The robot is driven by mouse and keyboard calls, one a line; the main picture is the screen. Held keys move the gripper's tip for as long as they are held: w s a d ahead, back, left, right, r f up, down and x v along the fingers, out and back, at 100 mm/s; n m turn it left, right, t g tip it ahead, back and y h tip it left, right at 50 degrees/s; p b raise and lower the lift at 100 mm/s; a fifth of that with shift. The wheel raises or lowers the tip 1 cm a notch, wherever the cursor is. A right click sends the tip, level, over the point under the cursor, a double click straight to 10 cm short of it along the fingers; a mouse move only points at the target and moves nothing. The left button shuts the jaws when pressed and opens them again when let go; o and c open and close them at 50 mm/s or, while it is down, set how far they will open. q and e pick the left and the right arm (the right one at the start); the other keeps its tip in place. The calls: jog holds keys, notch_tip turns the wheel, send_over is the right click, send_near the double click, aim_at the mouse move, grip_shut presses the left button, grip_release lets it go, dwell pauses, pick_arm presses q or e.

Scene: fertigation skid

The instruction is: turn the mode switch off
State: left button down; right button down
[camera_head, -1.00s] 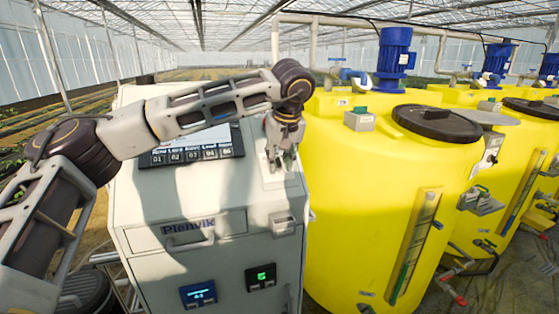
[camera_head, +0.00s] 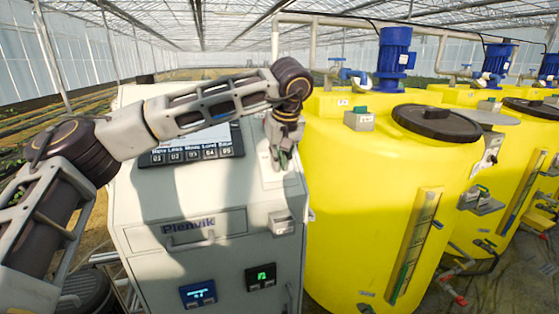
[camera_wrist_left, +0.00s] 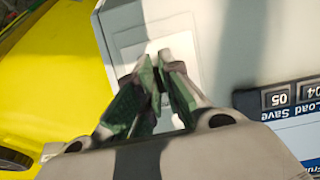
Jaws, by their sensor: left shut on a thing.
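The mode switch is hidden between the fingertips of my left gripper (camera_head: 282,160), so its handle and position cannot be read. It sits on a pale plate (camera_head: 293,181) at the upper right of the grey control cabinet (camera_head: 205,199). In the left wrist view my left gripper (camera_wrist_left: 163,66) points at this plate (camera_wrist_left: 127,45), its greenish fingertips close together at the plate's surface. It is shut on the mode switch. My right gripper is in neither view.
A display with a button row (camera_head: 196,153) lies left of the plate. Two small lit meters, one blue (camera_head: 198,294) and one green (camera_head: 261,276), sit low on the cabinet front. A large yellow tank (camera_head: 365,200) stands close on the right.

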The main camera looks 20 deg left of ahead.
pick_arm(q)
jog(key=shift+f+n+b, duration=0.2)
jog(key=shift+n+b, duration=0.3)
jog(key=shift+n+h+b, duration=0.3)
jog(key=shift+n+b, duration=0.05)
jog(key=shift+n, duration=0.05)
jog(key=n+t+b, duration=0.1)
jog(key=n+b, duration=0.1)
jog(key=n+h+b, duration=0.1)
jog(key=n+b, duration=0.1)
jog(key=n, duration=0.1)
jog(key=shift+f+t+b, duration=0.1)
jog(key=shift+t+b, duration=0.25)
jog(key=shift+t, duration=0.05)
jog(key=shift+s+n+b, duration=0.1)
jog(key=shift+n+b, duration=0.2)
jog(key=shift+n, duration=0.2)
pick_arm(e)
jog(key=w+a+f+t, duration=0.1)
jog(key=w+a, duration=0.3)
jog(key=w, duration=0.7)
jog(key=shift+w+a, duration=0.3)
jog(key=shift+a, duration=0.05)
pick_arm(q)
jog(key=c, duration=1.6)
grip_release()
jog(key=shift+r, duration=0.2)
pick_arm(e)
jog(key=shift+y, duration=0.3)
